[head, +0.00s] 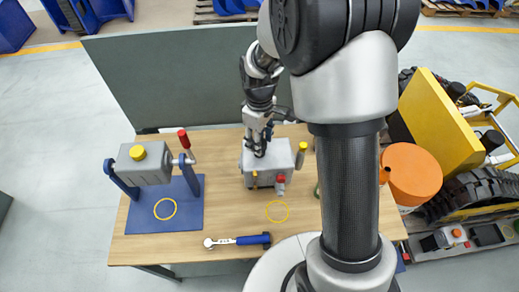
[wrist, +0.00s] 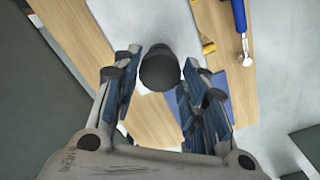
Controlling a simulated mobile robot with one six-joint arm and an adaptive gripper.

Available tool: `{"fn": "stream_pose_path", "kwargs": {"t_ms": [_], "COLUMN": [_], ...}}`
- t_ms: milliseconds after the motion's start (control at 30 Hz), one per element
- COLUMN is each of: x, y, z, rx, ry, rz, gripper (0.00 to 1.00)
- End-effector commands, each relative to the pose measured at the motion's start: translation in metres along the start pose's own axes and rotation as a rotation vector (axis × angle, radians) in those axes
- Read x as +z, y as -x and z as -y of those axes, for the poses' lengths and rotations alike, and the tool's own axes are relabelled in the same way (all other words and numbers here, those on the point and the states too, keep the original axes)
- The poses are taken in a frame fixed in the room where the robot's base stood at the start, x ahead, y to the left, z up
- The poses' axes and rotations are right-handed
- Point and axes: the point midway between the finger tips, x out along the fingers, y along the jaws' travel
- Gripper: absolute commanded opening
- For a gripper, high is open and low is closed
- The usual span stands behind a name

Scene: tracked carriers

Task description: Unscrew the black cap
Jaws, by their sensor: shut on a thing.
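The black cap (wrist: 160,70) shows in the wrist view as a dark round piece between the two fingers of my gripper (wrist: 158,88). My gripper is shut on it.
The box carries a red-handled valve (head: 280,181) and yellow fittings (head: 301,150). A blue-handled wrench (head: 238,240) lies near the front edge. An orange bucket (head: 412,172) is right.

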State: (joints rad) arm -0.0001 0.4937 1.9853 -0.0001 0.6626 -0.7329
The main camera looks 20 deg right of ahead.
Motion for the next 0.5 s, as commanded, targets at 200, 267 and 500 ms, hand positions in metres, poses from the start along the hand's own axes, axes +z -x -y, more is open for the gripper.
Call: {"fn": "stream_pose_path", "kwargs": {"t_ms": [200, 267, 500], "x": [0.0, 0.0, 0.0], "y": [0.007, 0.012, 0.032], "z": [0.0, 0.0, 0.0], "rx": [0.0, 0.0, 0.001], "ry": [0.0, 0.0, 0.0], "rz": [0.0, 0.0, -0.001], "gripper": [0.19, 0.19, 0.19]}}
